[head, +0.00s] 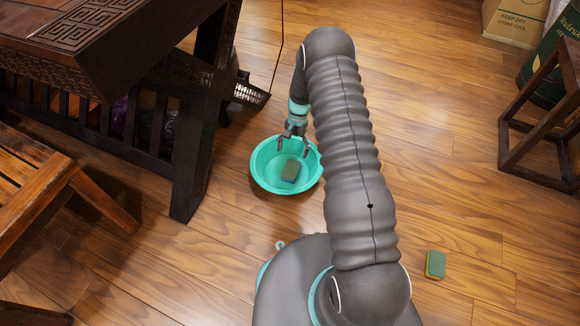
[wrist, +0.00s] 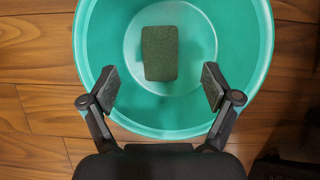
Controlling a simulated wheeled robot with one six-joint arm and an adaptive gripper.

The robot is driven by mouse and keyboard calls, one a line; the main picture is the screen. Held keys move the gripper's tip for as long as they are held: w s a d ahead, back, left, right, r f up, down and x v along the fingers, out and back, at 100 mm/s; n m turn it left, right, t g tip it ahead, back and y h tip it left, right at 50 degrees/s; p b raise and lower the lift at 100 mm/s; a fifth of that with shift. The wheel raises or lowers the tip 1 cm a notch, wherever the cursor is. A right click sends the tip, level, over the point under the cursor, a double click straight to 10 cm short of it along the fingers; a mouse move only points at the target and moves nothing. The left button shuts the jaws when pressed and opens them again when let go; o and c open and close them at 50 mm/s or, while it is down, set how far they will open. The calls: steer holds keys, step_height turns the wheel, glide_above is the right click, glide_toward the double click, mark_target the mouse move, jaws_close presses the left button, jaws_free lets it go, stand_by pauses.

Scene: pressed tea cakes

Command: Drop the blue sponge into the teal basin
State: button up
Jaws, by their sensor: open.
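The teal basin (head: 258,178) stands on the wooden floor; it also shows in the wrist view (wrist: 247,45). A sponge with a dark green top and a blue side (head: 290,171) lies inside it on the bottom. In the wrist view the sponge (wrist: 160,53) shows only its green face. My gripper (head: 292,148) is open and empty above the basin. In the wrist view its two fingers (wrist: 160,87) are spread wide, with the sponge beyond them and apart from both.
Another sponge, green with a yellow side (head: 435,264), lies on the floor at the right. A wooden stand (head: 535,130) and boxes (head: 512,25) are at far right.

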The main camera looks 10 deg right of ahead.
steer(key=v, duration=0.7)
steer(key=shift+r, duration=0.4)
steer(key=shift+d, duration=0.1)
